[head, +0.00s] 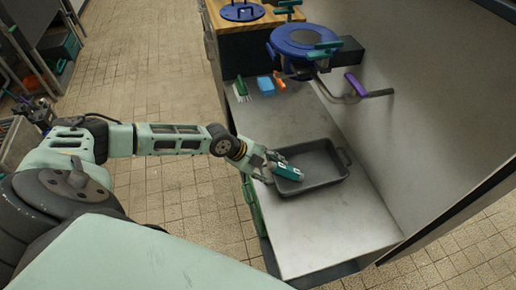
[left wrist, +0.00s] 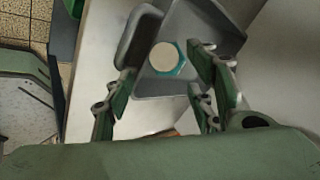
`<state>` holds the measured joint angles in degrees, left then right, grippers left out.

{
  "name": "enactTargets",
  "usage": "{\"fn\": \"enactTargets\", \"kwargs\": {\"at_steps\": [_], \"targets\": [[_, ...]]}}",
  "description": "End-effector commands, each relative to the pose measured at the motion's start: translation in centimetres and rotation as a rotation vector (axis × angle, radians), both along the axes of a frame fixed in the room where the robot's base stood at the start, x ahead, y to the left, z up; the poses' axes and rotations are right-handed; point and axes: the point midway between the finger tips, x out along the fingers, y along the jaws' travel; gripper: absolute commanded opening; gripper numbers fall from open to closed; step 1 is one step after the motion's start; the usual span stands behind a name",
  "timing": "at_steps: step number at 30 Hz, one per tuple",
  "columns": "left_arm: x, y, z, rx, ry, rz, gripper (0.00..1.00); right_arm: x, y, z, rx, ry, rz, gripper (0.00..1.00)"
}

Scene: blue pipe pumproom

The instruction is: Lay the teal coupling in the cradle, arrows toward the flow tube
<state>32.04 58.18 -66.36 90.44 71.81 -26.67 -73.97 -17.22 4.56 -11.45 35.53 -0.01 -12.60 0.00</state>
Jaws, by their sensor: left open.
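The teal coupling (head: 288,172) lies at the left end of a dark grey tray (head: 334,178) on the metal bench. My left gripper (head: 272,164) is at the tray's left edge, close beside the coupling. In the left wrist view its fingers are spread apart, with the coupling (left wrist: 166,58) just beyond and between them, seen end-on with a pale round face and a teal rim. I cannot tell whether the fingers touch it. Its arrows cannot be made out. I cannot pick out the cradle or the flow tube with certainty. My right gripper is not in view.
The bench top (head: 335,235) is bare in front of the tray. Behind it lie a blue box (head: 266,86), a small orange thing (head: 280,81) and a purple-handled lever (head: 355,85). A round blue fixture (head: 304,38) stands at the back. A wall bounds the right.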

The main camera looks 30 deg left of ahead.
Motion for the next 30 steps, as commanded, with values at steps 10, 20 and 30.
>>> {"fn": "enactTargets", "kwargs": {"at_steps": [10,20,30], "targets": [[-3.5,3.2,5.9,0.003,0.001,0.0,0.51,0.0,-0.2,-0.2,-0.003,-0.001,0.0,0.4],[-4.8,4.2,8.2,0.001,0.001,-0.001,0.51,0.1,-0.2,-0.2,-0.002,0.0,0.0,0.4],[-7.1,-1.5,6.5,-0.049,0.067,-0.047,0.51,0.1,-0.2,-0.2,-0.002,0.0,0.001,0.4]]}}
